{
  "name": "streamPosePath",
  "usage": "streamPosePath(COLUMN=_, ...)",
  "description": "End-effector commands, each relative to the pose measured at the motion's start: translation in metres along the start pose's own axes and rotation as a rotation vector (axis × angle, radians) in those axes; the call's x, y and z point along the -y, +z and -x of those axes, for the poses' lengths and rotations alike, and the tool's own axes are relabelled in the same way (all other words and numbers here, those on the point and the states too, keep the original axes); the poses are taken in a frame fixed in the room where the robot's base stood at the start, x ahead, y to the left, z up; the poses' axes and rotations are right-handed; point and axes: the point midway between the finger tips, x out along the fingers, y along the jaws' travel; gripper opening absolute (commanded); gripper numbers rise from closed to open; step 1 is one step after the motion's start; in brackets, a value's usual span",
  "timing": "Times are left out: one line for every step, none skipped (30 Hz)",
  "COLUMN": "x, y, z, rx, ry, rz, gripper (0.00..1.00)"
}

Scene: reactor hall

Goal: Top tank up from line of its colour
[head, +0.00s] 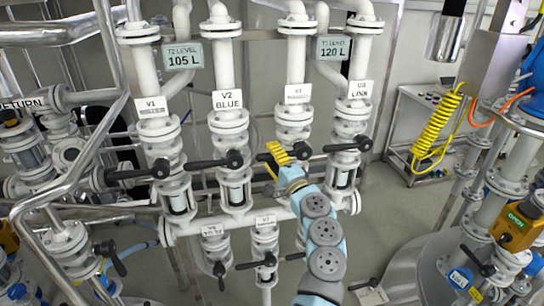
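My gripper (275,154), yellow at the end of my blue arm, is at the third upper valve, right by its black lever (297,151). I cannot tell whether it touches the lever or how far its fingers are apart. To the left are the V1 valve lever (138,172) and the V2 BLUE lever (210,163). To the right is the LINK valve lever (346,146). All these levers lie roughly sideways. The T2 level display (182,55) reads 105 L. The other level display (333,48), apparently T1, reads 120 L. The third valve's label (298,93) is too small to read fully.
Lower labelled valves have black levers (257,263) below the row. A RETURN pipe (25,103) and bent rails crowd the left. A yellow coiled hose (436,125) hangs by a cart (412,150) at right. A valve marked OPEN (515,228) stands at far right.

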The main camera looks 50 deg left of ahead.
Motion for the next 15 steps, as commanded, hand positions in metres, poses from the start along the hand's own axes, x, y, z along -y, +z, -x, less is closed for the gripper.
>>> streamPosePath(x=-0.001, y=0.000, z=0.000, rx=-0.001, ry=0.001, rz=0.000, gripper=0.51)
streamPosePath(x=-0.001, y=0.000, z=0.000, rx=-0.001, ry=0.001, rz=0.000, gripper=0.51)
streamPosePath(x=-0.001, y=-0.001, z=0.000, rx=-0.001, ry=0.001, rz=0.000, gripper=0.51)
streamPosePath(x=-0.001, y=-0.001, z=0.001, rx=-0.001, ry=0.001, rz=0.001, gripper=0.51)
streamPosePath(x=-0.001, y=-0.001, z=0.001, rx=-0.001, ry=0.001, rz=0.000, gripper=0.51)
streamPosePath(x=-0.001, y=-0.001, z=0.002, rx=-0.001, ry=0.001, rz=0.000, gripper=0.51)
streamPosePath(x=-0.001, y=-0.001, z=0.002, rx=-0.001, ry=0.001, rz=0.001, gripper=0.51)
streamPosePath(x=-0.001, y=-0.001, z=0.003, rx=-0.001, ry=0.001, rz=0.001, gripper=0.51)
streamPosePath(x=-0.001, y=-0.001, z=0.005, rx=-0.001, ry=0.001, rz=0.001, gripper=0.51)
streamPosePath(x=-0.001, y=-0.001, z=0.006, rx=-0.001, ry=0.000, rz=0.001, gripper=0.51)
streamPosePath(x=-0.001, y=-0.001, z=0.008, rx=-0.002, ry=-0.001, rz=0.001, gripper=0.51)
streamPosePath(x=-0.001, y=-0.001, z=0.011, rx=-0.003, ry=-0.001, rz=0.001, gripper=0.51)
streamPosePath(x=0.000, y=-0.001, z=0.013, rx=-0.003, ry=-0.002, rz=0.002, gripper=0.51)
streamPosePath(x=0.000, y=-0.002, z=0.016, rx=-0.004, ry=-0.003, rz=0.001, gripper=0.51)
streamPosePath(x=-0.001, y=-0.002, z=0.019, rx=-0.004, ry=-0.002, rz=0.001, gripper=0.51)
